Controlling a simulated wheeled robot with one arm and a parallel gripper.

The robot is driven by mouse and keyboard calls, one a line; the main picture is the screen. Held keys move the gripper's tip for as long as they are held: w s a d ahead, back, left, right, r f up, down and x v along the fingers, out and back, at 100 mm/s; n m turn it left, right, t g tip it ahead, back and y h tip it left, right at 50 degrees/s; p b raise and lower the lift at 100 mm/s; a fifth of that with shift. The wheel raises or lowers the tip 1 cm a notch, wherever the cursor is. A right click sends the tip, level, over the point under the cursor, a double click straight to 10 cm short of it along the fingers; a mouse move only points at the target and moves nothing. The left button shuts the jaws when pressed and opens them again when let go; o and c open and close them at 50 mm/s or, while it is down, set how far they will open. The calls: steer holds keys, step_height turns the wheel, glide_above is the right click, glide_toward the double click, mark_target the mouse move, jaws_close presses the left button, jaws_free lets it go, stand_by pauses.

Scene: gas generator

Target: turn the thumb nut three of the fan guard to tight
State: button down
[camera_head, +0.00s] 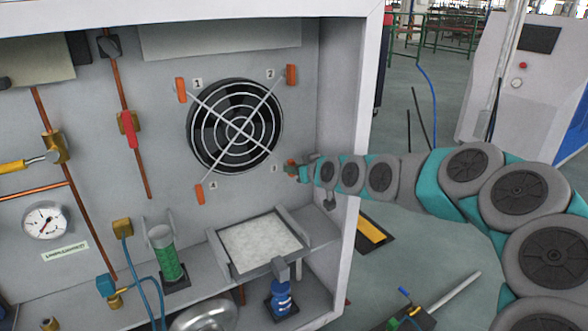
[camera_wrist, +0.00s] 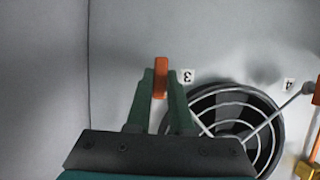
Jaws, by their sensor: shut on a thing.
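The fan guard (camera_head: 238,127) is a round wire grille over a black fan, with an orange thumb nut at each of its corners. Thumb nut three (camera_wrist: 160,78) is orange and upright, beside the label 3 in the wrist view. My gripper (camera_wrist: 161,80) is shut on it, one green finger on each side. In the head view my gripper (camera_head: 295,170) is at the lower right corner of the guard and hides most of that nut. Nuts one (camera_head: 181,90), two (camera_head: 291,75) and four (camera_head: 199,193) are clear of my gripper.
The cabinet's right side wall (camera_head: 341,90) stands close to the right of my gripper. Below are a filter tray (camera_head: 262,240), a green cylinder (camera_head: 166,254) and a blue bottle (camera_head: 281,297). A gauge (camera_head: 45,220) and copper pipes are at left.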

steer(key=c, duration=0.8)
jaws_free()
steer(key=b+v, duration=0.1)
steer(key=v, duration=0.6)
steer(key=shift+s+d, duration=0.25)
steer(key=shift+s+r, duration=0.1)
steer(key=s+d+f+m+g+h, duration=0.2)
steer(key=s+d+f+g, duration=0.2)
steer(key=s, duration=1.1)
steer(key=s+d+f+m+g+h, duration=0.2)
steer(key=s+d+f+g+h, duration=0.1)
steer(key=s, duration=1.2)
steer(key=s+d+f+m+g+h, duration=0.2)
steer(key=s+d+f+g, duration=0.4)
steer(key=s, duration=0.9)
steer(key=d, duration=0.3)
steer(key=shift+s+f+m, duration=0.2)
steer(key=shift+m, duration=0.2)
